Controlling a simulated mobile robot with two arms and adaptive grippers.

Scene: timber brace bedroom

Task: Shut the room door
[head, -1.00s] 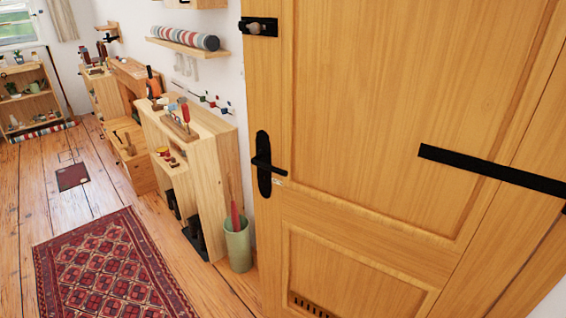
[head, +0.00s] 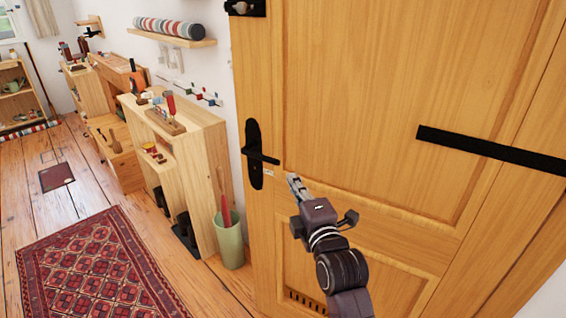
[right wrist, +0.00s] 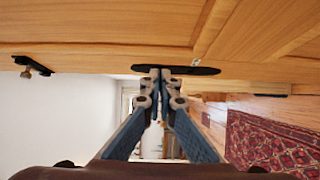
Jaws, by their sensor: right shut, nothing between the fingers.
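The wooden room door (head: 370,110) fills the right half of the head view and stands open, swung towards the wall with the shelves. Its black handle plate and lever (head: 255,155) are at the door's left edge. My right gripper (head: 294,180) is shut and empty, in front of the door just right of and below the lever. In the right wrist view, the shut fingers (right wrist: 160,75) point at the black handle plate (right wrist: 190,70), with the door panel (right wrist: 110,25) above. Whether the fingers touch the door is unclear. My left gripper is not in view.
A wooden shelf unit (head: 200,130) and a green bin (head: 229,245) stand by the wall left of the door. A red patterned rug (head: 95,270) lies on the plank floor. A black bar (head: 490,150) crosses the door's right part.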

